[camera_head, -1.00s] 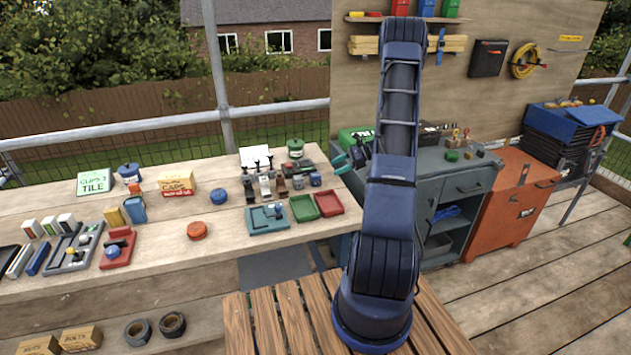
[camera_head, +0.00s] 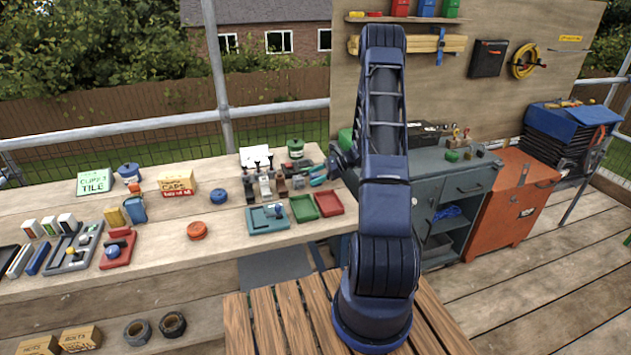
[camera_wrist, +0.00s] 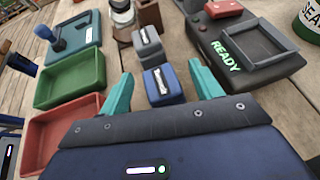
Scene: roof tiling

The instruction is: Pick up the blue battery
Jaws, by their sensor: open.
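The blue battery (camera_wrist: 163,86), a small blue block with a grey top, stands on the wooden bench in the wrist view. My gripper (camera_wrist: 161,69) is open, with one teal finger to the left and one to the right of the battery. The fingers appear apart from it, and nothing is held. In the head view my gripper (camera_head: 318,174) is over the bench's right part, and its teal fingers largely hide the battery there.
A grey block (camera_wrist: 148,46) stands just beyond the battery. A dark device (camera_wrist: 250,50) reading "READY" is close on the right. Green (camera_wrist: 70,78) and red (camera_wrist: 60,135) trays lie on the left.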

